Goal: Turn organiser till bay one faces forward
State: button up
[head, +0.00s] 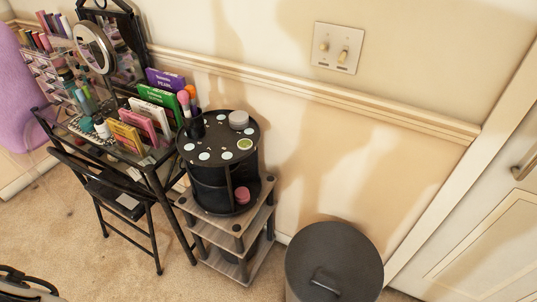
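The organiser (210,188) is a round, black, tiered stand with a flat top disc and open bays below, parted by upright walls. It stands on the top shelf of a small wooden shelf unit. Its top disc has pale round spots, a green-rimmed round item, a grey tub and a dark cup of brushes. A pink tub (243,195) sits in the lower bay at its right front. I cannot read any bay number. A dark shape cut off at the bottom left corner may be part of my gripper or arm; I cannot tell its fingers.
The shelf unit (227,244) stands close to the wall. A black vanity table (163,156) with books, bottles and a round mirror stands left of it, with a folding chair in front. A dark lidded bin (345,258) stands at the right front. Carpet shows between them.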

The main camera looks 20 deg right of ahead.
aim_at(226, 159)
jog(key=k+l, duration=0.1)
jog(key=l, duration=0.55)
jog(key=k+l+u, duration=0.1)
jog(key=l, duration=0.55)
jog(key=i+j, duration=0.25)
jog(key=i, duration=0.15)
